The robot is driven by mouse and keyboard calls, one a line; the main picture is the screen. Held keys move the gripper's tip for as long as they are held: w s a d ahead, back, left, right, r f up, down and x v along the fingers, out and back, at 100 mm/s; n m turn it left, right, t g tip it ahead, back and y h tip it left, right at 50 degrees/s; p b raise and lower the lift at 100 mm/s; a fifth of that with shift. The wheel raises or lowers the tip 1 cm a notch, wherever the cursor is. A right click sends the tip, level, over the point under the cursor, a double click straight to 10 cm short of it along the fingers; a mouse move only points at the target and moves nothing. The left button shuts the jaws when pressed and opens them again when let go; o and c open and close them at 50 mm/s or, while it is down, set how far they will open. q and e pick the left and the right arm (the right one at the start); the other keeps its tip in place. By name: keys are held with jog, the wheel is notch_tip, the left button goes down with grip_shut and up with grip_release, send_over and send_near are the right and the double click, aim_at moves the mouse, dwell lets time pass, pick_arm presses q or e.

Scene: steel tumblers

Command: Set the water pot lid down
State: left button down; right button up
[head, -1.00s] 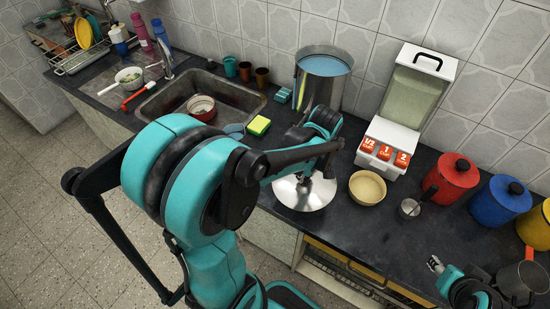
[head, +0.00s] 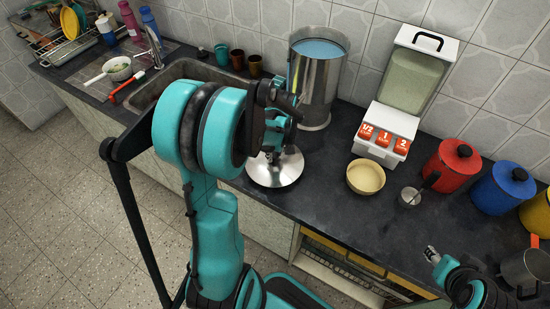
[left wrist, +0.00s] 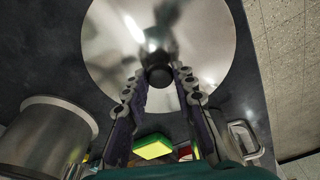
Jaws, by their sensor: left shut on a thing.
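The water pot lid (head: 272,174) is a shiny steel disc by the counter's front edge, left of the cream bowl. In the left wrist view the lid (left wrist: 205,40) is seen from above, with a dark knob (left wrist: 159,77). My left gripper (left wrist: 157,80) is shut on that knob, a finger on each side. I cannot tell whether the lid touches the counter or hangs just above it. The tall steel water pot (head: 316,85) stands uncovered behind it, with blue-looking water inside. My right gripper (head: 431,254) is over the counter's front right, far from the lid; its jaw state is unclear.
The sink (head: 190,72) lies left, partly hidden by my left arm. A cream bowl (head: 365,179), small metal cup (head: 409,197) and white dispenser (head: 386,130) stand right of the lid. A green-yellow sponge (left wrist: 152,147) shows in the wrist view. Dark counter (head: 330,215) is bare in front.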

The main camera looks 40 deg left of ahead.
pick_arm(q)
notch_tip(320, 180, down, 2)
jog(key=shift+f+b, duration=0.25)
jog(key=shift+b, duration=0.15)
jog(key=shift+r, duration=0.1)
jog(key=shift+f, duration=0.2)
jog(key=c, duration=1.2)
grip_release()
jog(key=shift+r, duration=0.1)
